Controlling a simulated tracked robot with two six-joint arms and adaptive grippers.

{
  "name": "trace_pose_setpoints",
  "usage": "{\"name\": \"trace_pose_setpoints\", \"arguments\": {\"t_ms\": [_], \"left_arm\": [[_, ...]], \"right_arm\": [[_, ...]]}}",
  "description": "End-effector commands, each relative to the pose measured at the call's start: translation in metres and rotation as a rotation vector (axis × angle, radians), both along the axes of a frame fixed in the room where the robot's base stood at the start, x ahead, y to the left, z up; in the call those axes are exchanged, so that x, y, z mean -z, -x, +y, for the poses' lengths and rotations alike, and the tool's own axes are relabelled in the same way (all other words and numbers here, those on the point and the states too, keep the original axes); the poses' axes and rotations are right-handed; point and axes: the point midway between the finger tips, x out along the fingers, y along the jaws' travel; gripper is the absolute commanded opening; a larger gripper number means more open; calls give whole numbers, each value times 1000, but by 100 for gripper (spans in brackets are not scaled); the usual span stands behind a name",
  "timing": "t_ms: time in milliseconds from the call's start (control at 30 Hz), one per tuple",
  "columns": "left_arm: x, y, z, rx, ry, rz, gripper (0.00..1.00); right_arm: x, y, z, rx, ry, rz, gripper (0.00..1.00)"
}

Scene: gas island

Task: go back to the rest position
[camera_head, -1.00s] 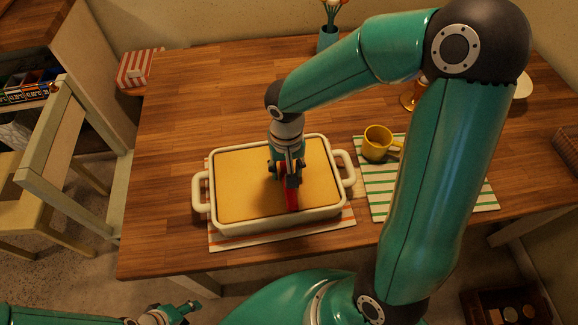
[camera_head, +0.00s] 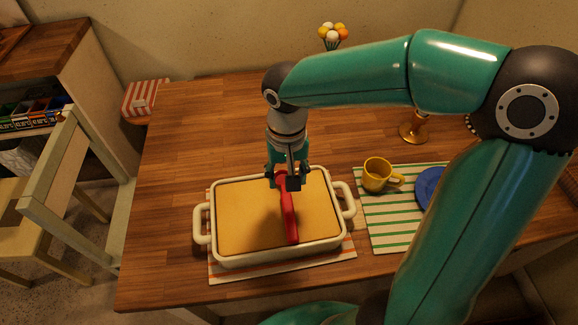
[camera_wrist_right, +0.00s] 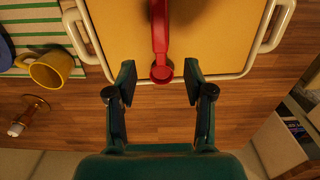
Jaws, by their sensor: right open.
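My right gripper (camera_head: 285,180) is above the far side of the white casserole dish (camera_head: 222,258). The wrist view shows its two fingers (camera_wrist_right: 160,85) spread apart with nothing between them. A red utensil (camera_head: 290,222) lies across the dish's flat yellow filling (camera_head: 245,215). In the wrist view the red utensil (camera_wrist_right: 160,35) extends beyond the fingertips, with its rounded end near the dish's rim. My left gripper is out of view.
A yellow mug (camera_head: 377,176) and a blue plate (camera_head: 428,188) are on a green-striped mat (camera_head: 385,232) to the right. A brass-coloured stand (camera_head: 413,132) is behind them. Flowers (camera_head: 333,36) stand at the back. The table's left part is clear.

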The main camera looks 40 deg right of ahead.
Motion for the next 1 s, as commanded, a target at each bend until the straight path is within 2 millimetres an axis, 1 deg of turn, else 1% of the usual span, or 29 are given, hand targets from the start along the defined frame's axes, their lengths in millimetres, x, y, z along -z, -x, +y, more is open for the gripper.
{"name": "trace_pose_setpoints", "arguments": {"t_ms": [33, 100, 200, 733, 867, 1000], "left_arm": [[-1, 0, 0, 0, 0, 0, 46], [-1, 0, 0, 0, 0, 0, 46], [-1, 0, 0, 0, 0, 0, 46], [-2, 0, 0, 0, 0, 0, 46], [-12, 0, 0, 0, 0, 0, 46], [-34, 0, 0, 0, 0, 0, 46]], "right_arm": [[-7, 0, 0, 0, 0, -2, 52], [-13, 0, 0, 0, -1, -1, 52], [-18, 0, 0, 0, -1, 0, 52], [-20, 1, 0, 0, -1, 2, 52], [-30, 1, 0, 0, -1, 1, 52], [-52, 0, 0, 1, -1, 1, 52]]}}
